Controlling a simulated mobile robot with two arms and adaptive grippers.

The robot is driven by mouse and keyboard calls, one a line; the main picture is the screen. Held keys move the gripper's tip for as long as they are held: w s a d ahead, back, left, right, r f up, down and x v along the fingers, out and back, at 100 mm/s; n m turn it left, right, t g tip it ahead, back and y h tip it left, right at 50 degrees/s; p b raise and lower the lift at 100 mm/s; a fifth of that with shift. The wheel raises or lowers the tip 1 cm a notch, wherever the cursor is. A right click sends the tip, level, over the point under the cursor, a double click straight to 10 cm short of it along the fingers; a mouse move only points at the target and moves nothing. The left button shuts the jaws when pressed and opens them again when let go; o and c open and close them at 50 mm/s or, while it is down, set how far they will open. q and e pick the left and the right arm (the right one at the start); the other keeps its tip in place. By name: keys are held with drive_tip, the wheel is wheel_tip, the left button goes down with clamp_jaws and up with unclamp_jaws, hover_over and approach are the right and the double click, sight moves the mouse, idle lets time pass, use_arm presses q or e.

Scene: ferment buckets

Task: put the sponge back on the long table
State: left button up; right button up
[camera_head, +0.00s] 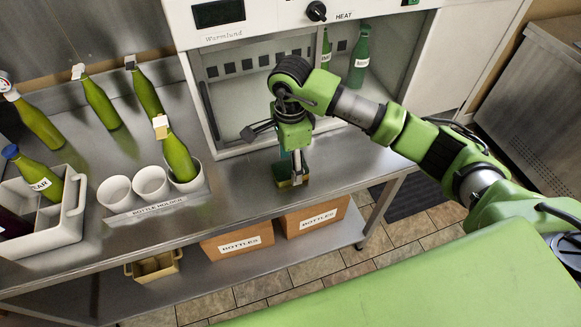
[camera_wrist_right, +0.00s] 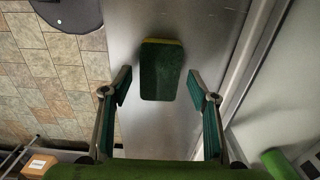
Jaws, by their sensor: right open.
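The sponge (camera_wrist_right: 162,72) is green with a yellow side showing along its far edge in the right wrist view. It rests on the steel top of the long table (camera_head: 240,195). In the head view only a small part of the sponge (camera_head: 288,184) shows, near the table's front edge and below my right gripper (camera_head: 291,165). In the right wrist view my right gripper (camera_wrist_right: 158,85) is open, with its fingers on either side of the sponge and clear gaps at both sides. My left gripper is not in view.
The warming cabinet (camera_head: 237,17) stands behind the arm, with green bottles inside. A bottle holder (camera_head: 157,204) with three cups and a white crate (camera_head: 72,210) are at left. Boxes marked bottles (camera_head: 238,241) sit on the lower shelf. Steel left of the gripper is clear.

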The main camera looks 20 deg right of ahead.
sight(290, 168)
wheel_tip(290, 168, up, 10)
drive_tip(key=b, duration=0.2)
drive_tip(key=shift+b, duration=0.35)
